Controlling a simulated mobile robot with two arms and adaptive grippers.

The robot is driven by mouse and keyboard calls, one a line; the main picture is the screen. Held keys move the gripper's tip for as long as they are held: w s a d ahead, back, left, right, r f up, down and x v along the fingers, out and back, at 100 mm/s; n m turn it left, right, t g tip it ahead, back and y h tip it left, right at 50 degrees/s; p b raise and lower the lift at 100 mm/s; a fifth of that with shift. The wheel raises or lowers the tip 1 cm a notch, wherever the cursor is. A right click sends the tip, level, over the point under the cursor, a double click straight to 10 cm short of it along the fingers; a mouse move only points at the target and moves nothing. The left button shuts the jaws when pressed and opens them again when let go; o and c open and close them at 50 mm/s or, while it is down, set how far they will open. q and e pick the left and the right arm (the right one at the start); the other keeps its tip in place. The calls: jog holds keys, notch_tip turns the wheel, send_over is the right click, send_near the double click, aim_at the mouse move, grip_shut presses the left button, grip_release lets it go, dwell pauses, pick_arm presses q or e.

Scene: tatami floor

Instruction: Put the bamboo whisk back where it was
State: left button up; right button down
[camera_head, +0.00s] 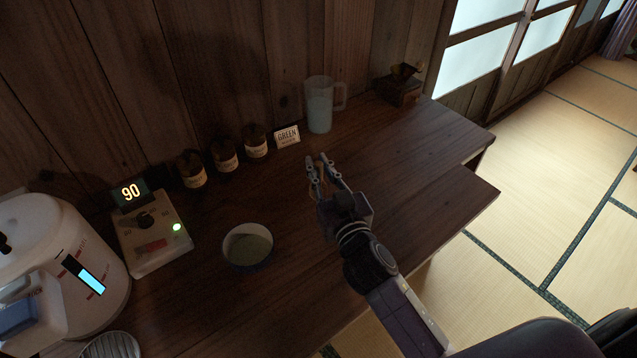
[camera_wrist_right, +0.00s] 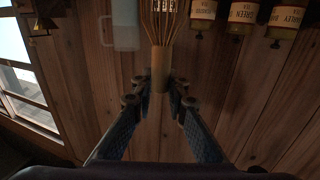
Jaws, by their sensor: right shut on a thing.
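In the right wrist view, the bamboo whisk (camera_wrist_right: 159,67) stands between the fingers of my right gripper (camera_wrist_right: 160,92), which is shut on its light handle. Its thin tines point toward the top of that picture, and their ends are cut off. In the head view my right gripper (camera_head: 325,164) is over the middle of the wooden counter, in front of the pitcher; the whisk is hard to make out there. A bowl (camera_head: 235,261) with greenish contents stands on the counter to the gripper's left. My left gripper is not in view.
A small wooden object (camera_head: 400,90) stands at the back right. A control box (camera_head: 152,245) and white appliance (camera_head: 50,250) are at left. The counter's right part is clear.

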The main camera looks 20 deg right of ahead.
jog(key=shift+f+b, duration=0.55)
jog(key=shift+f, duration=1.7)
jog(key=shift+f, duration=0.2)
jog(key=c, duration=1.9)
grip_release()
jog(key=shift+r, duration=0.15)
jog(key=shift+r, duration=0.2)
jog(key=s+b, duration=0.1)
jog(key=s, duration=0.4)
jog(key=s+b, duration=0.1)
jog(key=s, duration=0.4)
jog(key=shift+s+d+f, duration=0.15)
jog(key=shift+s+f, duration=0.05)
jog(key=shift+s, duration=0.15)
jog(key=shift+s+r, duration=0.15)
jog(key=shift+s, duration=0.5)
